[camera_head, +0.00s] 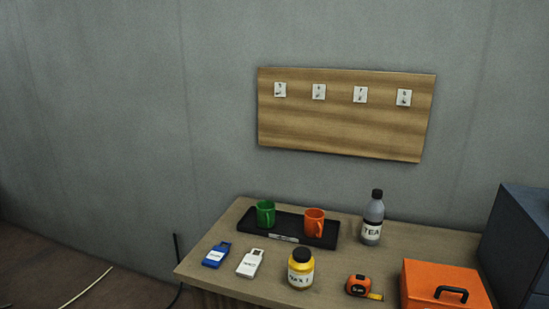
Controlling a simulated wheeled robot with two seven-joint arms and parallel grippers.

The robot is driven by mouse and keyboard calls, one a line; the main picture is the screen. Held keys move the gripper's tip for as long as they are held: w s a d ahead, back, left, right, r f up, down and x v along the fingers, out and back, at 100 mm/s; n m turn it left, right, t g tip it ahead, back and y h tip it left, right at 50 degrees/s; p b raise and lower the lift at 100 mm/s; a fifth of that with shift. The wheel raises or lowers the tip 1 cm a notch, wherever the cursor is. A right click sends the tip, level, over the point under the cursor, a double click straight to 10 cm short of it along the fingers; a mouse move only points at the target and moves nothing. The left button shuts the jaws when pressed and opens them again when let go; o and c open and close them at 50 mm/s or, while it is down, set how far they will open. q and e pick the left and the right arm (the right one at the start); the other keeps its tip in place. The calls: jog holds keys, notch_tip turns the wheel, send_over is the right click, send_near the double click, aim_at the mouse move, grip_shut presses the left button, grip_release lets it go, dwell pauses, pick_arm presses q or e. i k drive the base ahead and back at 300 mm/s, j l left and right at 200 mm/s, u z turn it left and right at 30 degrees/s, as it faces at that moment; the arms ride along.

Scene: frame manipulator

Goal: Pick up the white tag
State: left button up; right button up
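The white tag (250,263) lies flat on the left part of the wooden table (221,285), near the front. It has a dark opening at its top end and small dark lettering that is too small to read surely. A blue tag (216,255) with a white label lies just to its left, with a small gap between them. Nothing covers the white tag. Neither of my grippers shows in the head view.
Behind the tags, a black tray (283,239) holds a green mug (265,213) and an orange mug (313,222). A yellow jar (300,269), tape measure (360,286), TEA bottle (372,219) and orange toolbox (440,284) stand rightward. A wooden board (345,130) with hooks hangs above.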

aim_at(249, 265)
jog(key=i+j+z, duration=0.45)
jog(key=j, duration=0.25)
jog(key=j+z, duration=0.25)
jog(key=i+j+z, duration=0.2)
jog(key=j, duration=0.35)
jog(key=j+z, duration=0.25)
jog(key=j, duration=0.2)
jog(key=i, duration=0.05)
